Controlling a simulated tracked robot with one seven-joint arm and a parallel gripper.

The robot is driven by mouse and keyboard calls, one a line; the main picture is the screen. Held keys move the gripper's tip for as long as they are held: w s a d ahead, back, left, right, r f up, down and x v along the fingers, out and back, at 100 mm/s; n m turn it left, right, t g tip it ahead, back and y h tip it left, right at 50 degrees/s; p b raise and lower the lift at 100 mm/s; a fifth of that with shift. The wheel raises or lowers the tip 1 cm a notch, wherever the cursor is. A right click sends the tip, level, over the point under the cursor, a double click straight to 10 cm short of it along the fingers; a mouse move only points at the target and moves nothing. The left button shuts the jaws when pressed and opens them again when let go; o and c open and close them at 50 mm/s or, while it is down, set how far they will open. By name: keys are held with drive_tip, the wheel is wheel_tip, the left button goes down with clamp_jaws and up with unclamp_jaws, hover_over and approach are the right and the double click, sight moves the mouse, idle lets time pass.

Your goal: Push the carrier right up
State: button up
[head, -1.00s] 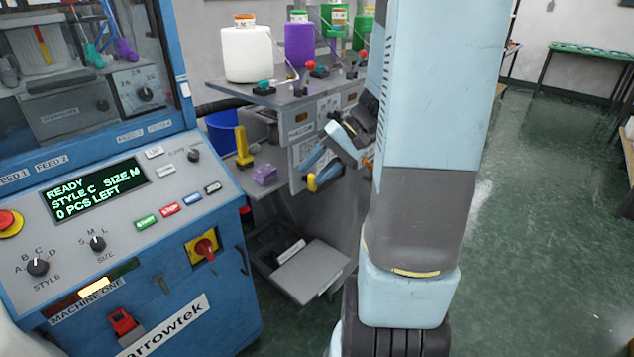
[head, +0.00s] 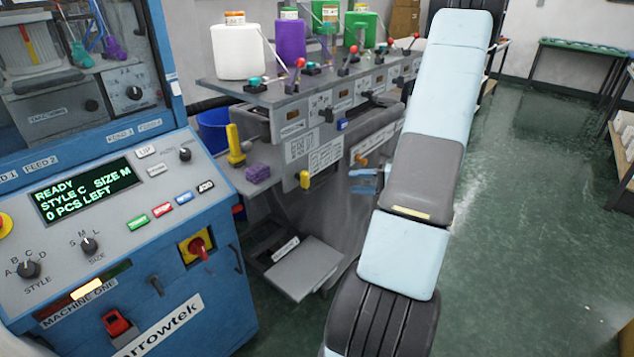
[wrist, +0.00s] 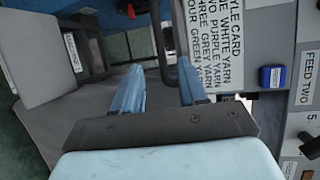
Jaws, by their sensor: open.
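Nothing in view is plainly marked as the carrier, and I cannot tell which part it is. The grey yarn stand (head: 280,92) has a front panel with feed slots, a yellow handle (head: 304,180), an orange handle (head: 360,159) and a small blue block (head: 342,125). My gripper (head: 366,181) is in front of this panel, low and to the right of the yellow handle, partly hidden by my arm. In the wrist view my gripper (wrist: 157,88) is open with nothing between its fingers. The style card (wrist: 212,45) and the blue block (wrist: 271,78) lie to its right there.
White (head: 238,52) and purple (head: 290,40) yarn cones and green ones stand on top, beside levers with red knobs. A blue control cabinet (head: 120,230) stands at left. A grey flap (head: 303,268) juts out low below the panel.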

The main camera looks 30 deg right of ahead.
sight(325, 181)
drive_tip(key=x, duration=1.3)
drive_tip(key=shift+w+a+f, duration=0.1)
drive_tip(key=shift+w+a, duration=0.05)
drive_tip(key=shift+w, duration=0.2)
clamp_jaws()
